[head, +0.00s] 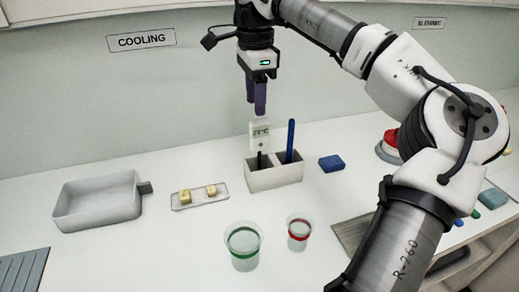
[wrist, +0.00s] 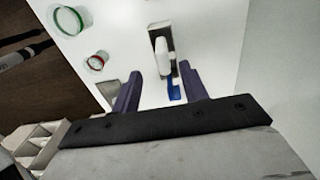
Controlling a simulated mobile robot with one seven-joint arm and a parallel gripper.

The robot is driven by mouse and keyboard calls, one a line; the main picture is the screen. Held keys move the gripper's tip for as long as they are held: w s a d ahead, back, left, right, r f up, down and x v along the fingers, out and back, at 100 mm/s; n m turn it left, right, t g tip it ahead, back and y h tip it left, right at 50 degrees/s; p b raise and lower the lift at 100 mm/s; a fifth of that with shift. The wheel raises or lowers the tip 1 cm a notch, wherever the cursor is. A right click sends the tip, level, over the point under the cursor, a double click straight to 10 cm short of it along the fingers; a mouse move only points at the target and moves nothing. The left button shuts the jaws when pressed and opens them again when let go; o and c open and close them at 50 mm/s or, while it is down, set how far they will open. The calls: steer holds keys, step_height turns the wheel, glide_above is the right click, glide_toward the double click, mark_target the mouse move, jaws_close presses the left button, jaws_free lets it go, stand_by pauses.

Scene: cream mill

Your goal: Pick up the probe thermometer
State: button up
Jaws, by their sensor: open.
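The probe thermometer (head: 260,132) has a white body with a display reading about 21°C. It stands upright, its dark probe down in the left compartment of a white two-compartment holder (head: 275,181). A blue pen-like stick stands in the right compartment (head: 290,141). My gripper (head: 256,110) points down just above the thermometer, its purple fingers open and empty. In the wrist view, the white thermometer (wrist: 162,46) shows ahead of the fingertips of my gripper (wrist: 160,70), roughly between them. The probe's lower end is hidden in the holder.
A blue sponge (head: 331,163) lies right of the holder. A green-banded cup (head: 243,248) and a red-banded cup (head: 299,236) stand in front. A small tray with two pale blocks (head: 186,204) and a white basin (head: 97,204) are left. The wall rises close behind.

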mark_target(260, 120)
step_height(260, 120, down, 3)
steer(key=shift+r, duration=0.1)
steer(key=f, duration=0.1)
steer(key=f+p, duration=0.1)
steer(key=d+f, duration=0.1)
steer(key=f, duration=0.1)
steer(key=shift+w+p, duration=0.3)
steer(key=shift+p, duration=0.1)
steer(key=shift+f, duration=0.6)
jaws_close()
